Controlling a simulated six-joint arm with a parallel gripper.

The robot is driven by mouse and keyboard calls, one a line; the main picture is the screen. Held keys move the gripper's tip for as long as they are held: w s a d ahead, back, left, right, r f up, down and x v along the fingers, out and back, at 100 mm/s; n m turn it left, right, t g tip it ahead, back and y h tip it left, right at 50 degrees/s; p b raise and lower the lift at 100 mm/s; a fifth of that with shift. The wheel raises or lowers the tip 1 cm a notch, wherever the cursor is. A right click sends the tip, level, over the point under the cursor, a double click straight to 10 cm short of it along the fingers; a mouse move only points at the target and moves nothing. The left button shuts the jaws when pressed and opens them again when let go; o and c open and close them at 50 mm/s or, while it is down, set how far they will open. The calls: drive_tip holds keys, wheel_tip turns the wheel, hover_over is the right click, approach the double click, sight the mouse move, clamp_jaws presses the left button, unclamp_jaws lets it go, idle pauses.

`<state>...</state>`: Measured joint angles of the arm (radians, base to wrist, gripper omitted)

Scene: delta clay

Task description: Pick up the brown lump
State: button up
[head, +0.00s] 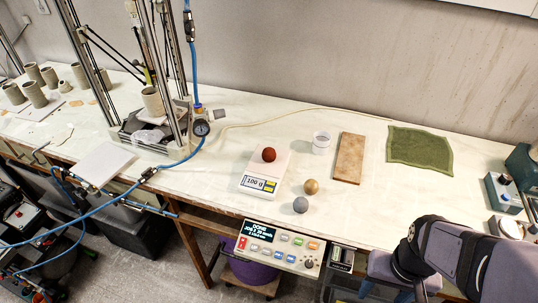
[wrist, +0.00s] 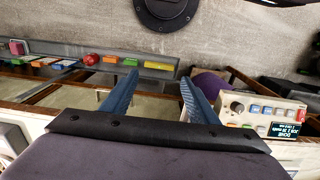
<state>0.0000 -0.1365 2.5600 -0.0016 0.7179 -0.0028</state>
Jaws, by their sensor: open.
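Three round lumps show in the head view. A reddish-brown lump (head: 269,154) rests on the white scale (head: 262,178), whose display reads 100 g. A tan-brown lump (head: 311,186) lies on the table to the right of the scale. A grey lump (head: 300,204) lies just in front of the tan one. My gripper (wrist: 158,85) is open and empty in the wrist view, its two blue fingers apart. In the head view my arm is at the lower right, beyond the table's front edge and well away from the lumps. No lump shows in the wrist view.
A clear cup (head: 321,143), a wooden board (head: 349,158) and a green cloth (head: 419,149) lie behind and right of the lumps. A control panel (head: 278,246) hangs at the front edge. Table around the lumps is mostly clear.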

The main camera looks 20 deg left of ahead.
sight(265, 159)
drive_tip(key=shift+o, duration=0.4)
idle(0.3)
